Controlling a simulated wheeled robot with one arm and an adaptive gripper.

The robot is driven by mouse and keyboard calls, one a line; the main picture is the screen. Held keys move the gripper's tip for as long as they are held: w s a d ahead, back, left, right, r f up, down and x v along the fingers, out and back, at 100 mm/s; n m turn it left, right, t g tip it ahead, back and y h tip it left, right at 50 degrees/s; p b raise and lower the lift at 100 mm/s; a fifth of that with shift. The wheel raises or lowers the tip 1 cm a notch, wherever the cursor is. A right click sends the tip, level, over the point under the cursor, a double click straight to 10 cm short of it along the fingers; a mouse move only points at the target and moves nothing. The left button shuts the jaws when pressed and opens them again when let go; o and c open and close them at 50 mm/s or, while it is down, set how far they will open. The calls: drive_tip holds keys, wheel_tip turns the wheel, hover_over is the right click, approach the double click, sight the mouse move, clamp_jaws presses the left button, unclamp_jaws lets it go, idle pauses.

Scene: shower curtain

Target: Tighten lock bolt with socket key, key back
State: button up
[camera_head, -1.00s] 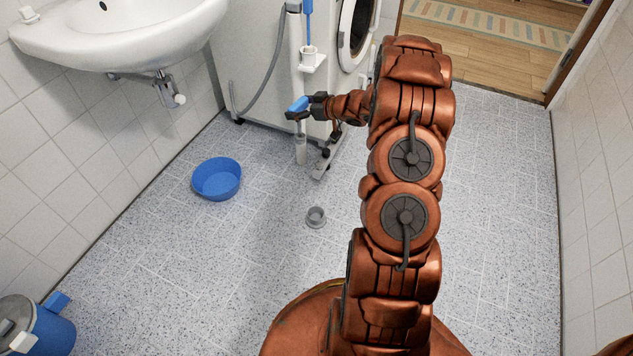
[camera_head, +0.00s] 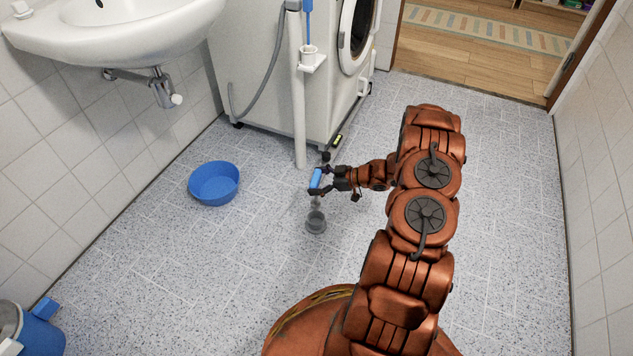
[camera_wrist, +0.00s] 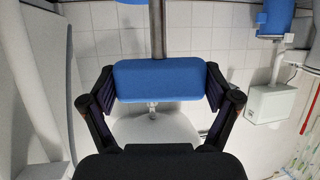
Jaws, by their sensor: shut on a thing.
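The socket key's blue handle (camera_head: 316,179) is held crosswise between the fingers of my gripper (camera_head: 319,180). In the wrist view the blue handle (camera_wrist: 158,80) fills the gap between both fingers (camera_wrist: 160,84), and a dark shaft (camera_wrist: 157,30) runs from its middle. In the head view the key's shaft points down at a small grey round holder (camera_head: 316,224) on the floor. I cannot tell whether the key's tip is inside the holder or just above it. A small dark knob (camera_head: 326,157) shows at the foot of the white pole; I cannot make out the lock bolt.
The white pole (camera_head: 298,100) stands against the washing machine (camera_head: 255,60). A blue basin (camera_head: 214,183) lies on the floor to the left. The sink (camera_head: 130,35) overhangs the upper left. A blue bin (camera_head: 40,330) stands at lower left. The floor on the right is clear.

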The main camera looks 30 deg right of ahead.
drive_tip(key=shift+d+r+p, duration=0.1)
drive_tip(key=shift+p, duration=0.35)
drive_tip(key=shift+f+b, duration=0.65)
drive_tip(key=shift+f, duration=2.3)
drive_tip(key=shift+f+b, duration=0.95)
drive_tip(key=shift+f, duration=1.7)
drive_tip(key=o, duration=1.5)
drive_tip(key=shift+s+d+r+p, duration=0.3)
drive_tip(key=shift+s+d+r, duration=0.9)
drive_tip(key=shift+s+r, duration=0.25)
drive_tip(key=shift+s+d+r+p, duration=0.35)
drive_tip(key=shift+s+d+r, duration=0.95)
drive_tip(key=shift+r, duration=0.1)
drive_tip(key=shift+s+d+r+p, duration=0.3)
drive_tip(key=shift+s+d+r, duration=0.85)
drive_tip(key=shift+s+r, duration=0.3)
